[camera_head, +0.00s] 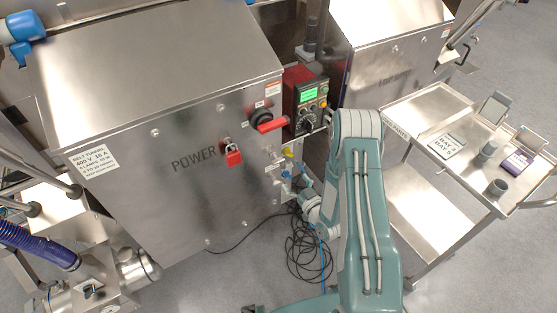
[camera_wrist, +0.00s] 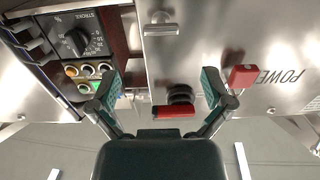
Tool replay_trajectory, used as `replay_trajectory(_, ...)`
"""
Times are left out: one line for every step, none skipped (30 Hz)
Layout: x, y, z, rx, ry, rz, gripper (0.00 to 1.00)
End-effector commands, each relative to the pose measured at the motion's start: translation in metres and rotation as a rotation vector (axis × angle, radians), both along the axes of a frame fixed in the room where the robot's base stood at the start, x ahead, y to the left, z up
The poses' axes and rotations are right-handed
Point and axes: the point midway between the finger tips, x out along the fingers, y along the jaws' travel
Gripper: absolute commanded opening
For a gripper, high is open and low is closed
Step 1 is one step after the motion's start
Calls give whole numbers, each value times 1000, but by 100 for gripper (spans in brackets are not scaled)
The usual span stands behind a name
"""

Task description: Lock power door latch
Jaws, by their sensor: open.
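The steel power cabinet (camera_head: 140,150) stands left of my arm in the head view, marked POWER. A small silver latch piece (camera_head: 272,167) is at its lower right front edge. In the upside-down wrist view, a silver handle (camera_wrist: 161,29) sticks out near the door edge, above the fingers. A red padlock (camera_head: 232,156) hangs beside the lettering; it also shows in the wrist view (camera_wrist: 243,77). A red rotary switch handle (camera_head: 270,124) lies sideways at the upper right. My gripper (camera_wrist: 160,90) is open and empty, facing the cabinet front. Its fingers are hard to make out in the head view.
A control box (camera_head: 308,100) with dial and buttons adjoins the cabinet's right side. Valves and hoses (camera_head: 290,170) sit below it, with loose black cable (camera_head: 308,250) on the floor. A steel trolley (camera_head: 400,165) stands to the right of my arm.

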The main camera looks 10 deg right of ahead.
Motion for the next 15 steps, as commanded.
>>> replay_trajectory(6,3,1,-1,-3,4,100)
replay_trajectory(10,4,1,-2,-4,3,100)
replay_trajectory(17,6,1,-2,-4,3,100)
replay_trajectory(22,8,1,-2,-4,4,100)
replay_trajectory(27,10,2,-1,-4,4,100)
replay_trajectory(34,11,1,-2,-4,3,100)
replay_trajectory(40,13,1,-2,-5,4,100)
replay_trajectory(45,15,1,-1,-3,4,100)
replay_trajectory(52,17,1,-1,-3,3,100)
replay_trajectory(58,19,1,-1,-3,3,100)
replay_trajectory(63,20,1,-2,-3,3,100)
replay_trajectory(69,23,1,-1,-3,3,100)
replay_trajectory(74,24,1,0,-2,2,100)
replay_trajectory(78,25,1,-1,-1,2,100)
replay_trajectory(83,27,1,0,-2,2,100)
